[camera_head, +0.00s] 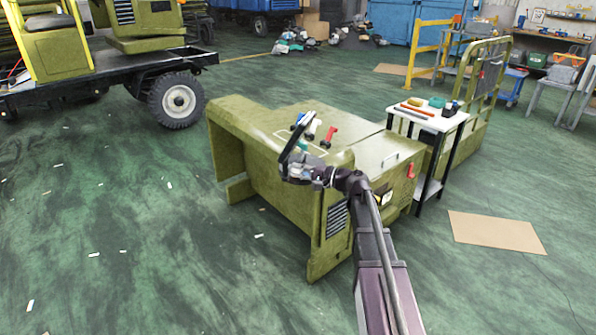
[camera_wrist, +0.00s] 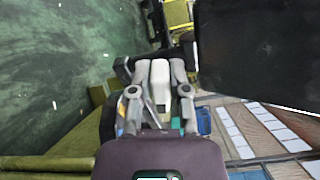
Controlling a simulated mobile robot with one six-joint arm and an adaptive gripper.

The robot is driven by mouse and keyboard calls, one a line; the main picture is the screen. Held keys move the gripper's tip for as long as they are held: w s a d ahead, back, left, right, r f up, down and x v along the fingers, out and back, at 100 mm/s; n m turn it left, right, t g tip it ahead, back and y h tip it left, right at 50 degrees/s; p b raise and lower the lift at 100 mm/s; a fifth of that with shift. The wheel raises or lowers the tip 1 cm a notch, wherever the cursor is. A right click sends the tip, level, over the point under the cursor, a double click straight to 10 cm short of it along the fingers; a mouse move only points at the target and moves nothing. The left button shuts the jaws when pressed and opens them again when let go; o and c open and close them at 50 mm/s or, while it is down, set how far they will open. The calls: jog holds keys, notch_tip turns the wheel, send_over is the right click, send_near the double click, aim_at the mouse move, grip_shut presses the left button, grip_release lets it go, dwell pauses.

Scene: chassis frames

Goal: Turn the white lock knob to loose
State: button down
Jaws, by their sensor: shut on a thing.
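The white lock knob (camera_head: 312,129) stands on top of the olive-green chassis housing (camera_head: 240,115), in a group of coloured knobs. In the wrist view the white knob (camera_wrist: 160,84) lies between the two grey fingers of my gripper (camera_wrist: 160,73), which are shut on it. In the head view my gripper (camera_head: 304,124) reaches up to the knob group from the front, and the arm partly covers that area. I cannot tell the knob's turn angle or any lock marking.
A small white-topped table (camera_head: 427,121) with tools stands right of the housing. A cardboard sheet (camera_head: 495,232) lies on the green floor.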

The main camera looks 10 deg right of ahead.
jog(key=shift+f+n, duration=0.1)
jog(key=shift+n, duration=1)
jog(key=c, duration=0.6)
grip_release()
jog(key=shift+d, duration=0.1)
jog(key=v, duration=1.2)
jog(key=shift+a+f, duration=0.1)
jog(key=shift+a, duration=0.1)
